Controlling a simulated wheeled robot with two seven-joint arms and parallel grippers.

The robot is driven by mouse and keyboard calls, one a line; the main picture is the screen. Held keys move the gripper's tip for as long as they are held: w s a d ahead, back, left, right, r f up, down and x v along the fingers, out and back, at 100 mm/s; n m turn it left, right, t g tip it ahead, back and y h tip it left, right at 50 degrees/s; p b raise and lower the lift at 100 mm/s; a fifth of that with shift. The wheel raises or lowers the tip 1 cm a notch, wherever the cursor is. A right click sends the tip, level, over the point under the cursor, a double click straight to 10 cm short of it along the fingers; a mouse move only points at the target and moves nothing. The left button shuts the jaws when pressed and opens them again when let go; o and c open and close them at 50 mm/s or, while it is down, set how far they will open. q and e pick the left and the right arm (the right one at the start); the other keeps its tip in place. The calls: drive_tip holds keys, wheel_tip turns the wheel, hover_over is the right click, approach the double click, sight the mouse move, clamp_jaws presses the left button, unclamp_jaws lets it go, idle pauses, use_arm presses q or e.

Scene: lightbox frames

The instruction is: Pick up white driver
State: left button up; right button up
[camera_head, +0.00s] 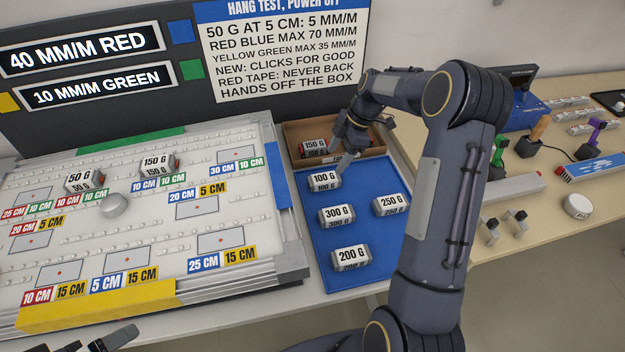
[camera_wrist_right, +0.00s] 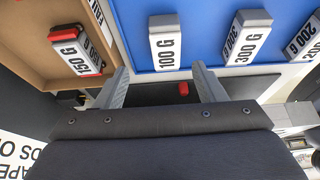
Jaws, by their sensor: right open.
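I cannot make out a driver that is clearly white. On the right-hand table, upright tools with coloured handles stand in dark holders: a green one (camera_head: 498,150), an orange one (camera_head: 539,127) and a purple one (camera_head: 594,134). My right gripper (camera_head: 347,158) is above the far end of the blue mat, close to the 100 G block (camera_head: 324,181). In the right wrist view its fingers (camera_wrist_right: 160,82) are apart with nothing held, and the 100 G block (camera_wrist_right: 167,45) lies beyond them. A dark part of my left gripper (camera_head: 108,341) shows at the bottom left edge, mostly cut off.
The blue mat (camera_head: 377,186) carries several weight blocks. A cardboard box (camera_head: 292,130) with a 150 G block stands behind it. A white pegboard (camera_head: 130,221) with labels fills the left. A white round object (camera_head: 577,206) sits right.

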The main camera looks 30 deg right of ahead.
sight(325, 177)
drive_tip(key=p+x, duration=0.1)
drive_tip(key=x, duration=0.3)
drive_tip(key=p+x, duration=0.1)
drive_tip(key=x, duration=0.2)
drive_tip(key=shift+s+a+p, duration=0.3)
drive_tip(key=shift+s, duration=0.1)
drive_tip(key=shift+f, duration=0.2)
drive_tip(key=c, duration=1.1)
